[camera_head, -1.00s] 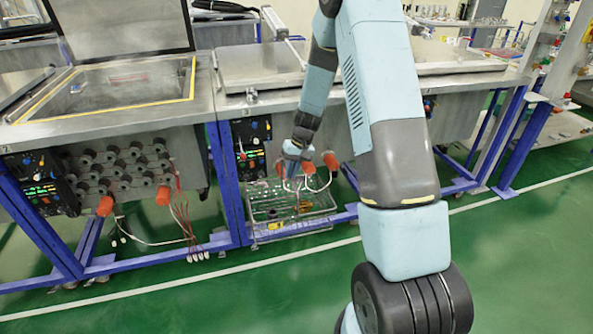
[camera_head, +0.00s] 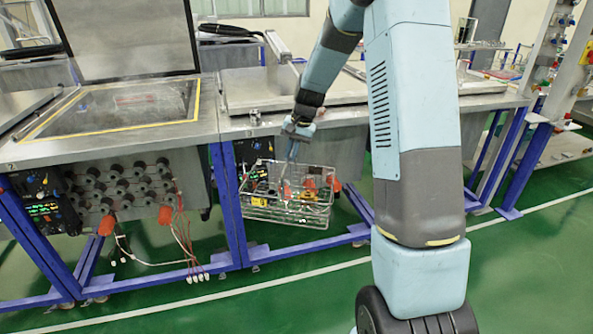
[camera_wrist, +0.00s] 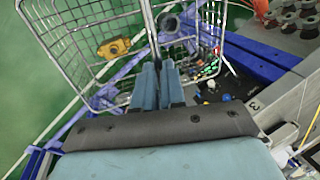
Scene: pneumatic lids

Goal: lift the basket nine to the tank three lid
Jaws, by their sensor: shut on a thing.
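The wire basket (camera_head: 285,215) hangs in the air in front of the middle tank, tilted a little. It holds a yellow part and other small parts. In the wrist view the basket (camera_wrist: 75,38) fills the top, with a yellow part (camera_wrist: 114,47) inside. My gripper (camera_head: 292,150) is shut on the basket's handle above its middle; in the wrist view the blue fingers (camera_wrist: 158,85) close around an upright bar. The tank three lid (camera_head: 295,88) is a closed flat metal lid behind and above the basket. The number three on the tank edge is small in the head view.
The left tank (camera_head: 120,105) has its lid (camera_head: 125,35) raised. Blue frame legs (camera_head: 228,195) and a control box (camera_head: 253,150) stand close behind the basket. A small metal fitting (camera_head: 255,117) sits on the tank's front edge. Green floor in front is clear.

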